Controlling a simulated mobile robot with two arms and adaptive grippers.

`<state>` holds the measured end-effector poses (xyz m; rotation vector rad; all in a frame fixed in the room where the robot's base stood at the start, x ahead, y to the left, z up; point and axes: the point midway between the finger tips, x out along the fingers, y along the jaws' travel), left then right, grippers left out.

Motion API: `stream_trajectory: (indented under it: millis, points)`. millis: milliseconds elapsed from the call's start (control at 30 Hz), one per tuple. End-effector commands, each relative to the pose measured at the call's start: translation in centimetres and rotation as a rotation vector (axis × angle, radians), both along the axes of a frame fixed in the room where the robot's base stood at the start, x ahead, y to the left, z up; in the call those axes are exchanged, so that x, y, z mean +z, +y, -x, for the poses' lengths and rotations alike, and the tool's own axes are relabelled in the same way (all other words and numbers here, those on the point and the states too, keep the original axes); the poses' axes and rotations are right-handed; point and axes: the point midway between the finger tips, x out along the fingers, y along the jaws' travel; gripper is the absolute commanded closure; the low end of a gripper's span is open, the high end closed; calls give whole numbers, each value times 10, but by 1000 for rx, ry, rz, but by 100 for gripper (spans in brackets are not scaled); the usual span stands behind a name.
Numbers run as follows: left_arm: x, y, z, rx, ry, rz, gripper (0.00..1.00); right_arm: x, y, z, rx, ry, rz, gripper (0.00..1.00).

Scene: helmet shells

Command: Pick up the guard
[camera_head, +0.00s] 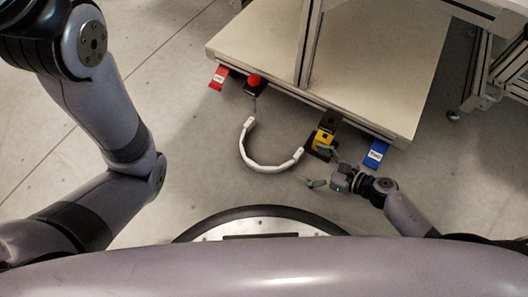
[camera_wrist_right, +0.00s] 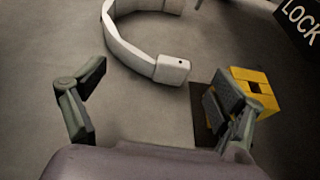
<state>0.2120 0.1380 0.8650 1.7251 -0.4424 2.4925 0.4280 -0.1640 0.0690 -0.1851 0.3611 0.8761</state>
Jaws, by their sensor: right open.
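The guard is most likely the white U-shaped bar (camera_head: 262,168), seen below the table's front edge in the head view. One end is near a thin dark rod under the red button; the other is near a yellow block. One squared end also shows in the right wrist view (camera_wrist_right: 172,69). My right gripper (camera_head: 318,168) is open and empty, just right of the bar's near end. In the right wrist view its fingers (camera_wrist_right: 152,92) stand wide apart, with the bar's end beyond them. The right finger overlaps the yellow block. My left gripper is out of view.
The table (camera_head: 375,70) has a pale top and an upright post. Along its front edge are a red tag (camera_head: 218,77), a red button (camera_head: 253,80), the yellow block (camera_head: 322,140) and a blue tag (camera_head: 375,153). Grey floor lies open at left.

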Motion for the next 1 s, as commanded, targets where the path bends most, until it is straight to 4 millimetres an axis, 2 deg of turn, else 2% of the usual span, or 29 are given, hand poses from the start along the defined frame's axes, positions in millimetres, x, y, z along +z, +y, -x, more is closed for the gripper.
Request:
stream_trajectory:
  millis: [233, 400, 667, 1000]
  points:
    - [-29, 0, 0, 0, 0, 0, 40, -22, 19, -21, 1, -3, 0, 11]
    - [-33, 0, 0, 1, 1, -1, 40, -25, 31, -31, 0, 0, -1, 11]
    - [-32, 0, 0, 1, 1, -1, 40, -24, 33, -32, -1, 2, 0, 11]
    - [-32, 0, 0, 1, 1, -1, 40, -24, 33, -32, -1, 2, 0, 34]
